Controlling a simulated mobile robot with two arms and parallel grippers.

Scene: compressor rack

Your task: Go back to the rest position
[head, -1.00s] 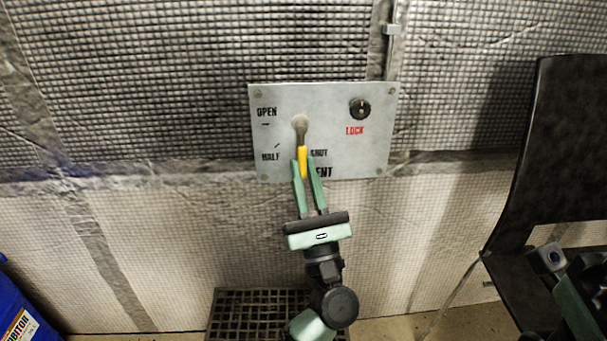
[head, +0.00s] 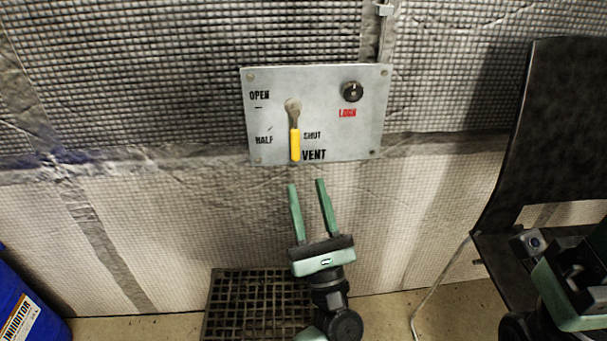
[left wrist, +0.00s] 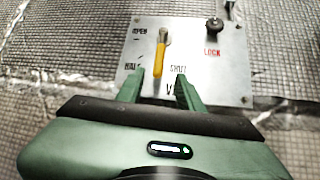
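The vent panel (head: 340,120) is a grey plate on the padded wall with OPEN, HALF and SHUT marks. Its lever (head: 295,142) has a yellow grip and points straight down, beside the SHUT mark. It also shows in the left wrist view (left wrist: 160,58). My left gripper (head: 306,183) is open and empty, below the panel and apart from the lever. Its fingers also show in the left wrist view (left wrist: 160,75). Parts of my right arm show at the lower right of the head view, but no right fingers can be made out.
A black lock knob (head: 351,92) sits at the panel's upper right. A dark chair-like object (head: 540,130) stands at the right. A blue container (head: 25,305) is at the lower left. A floor grate (head: 255,305) lies below the panel.

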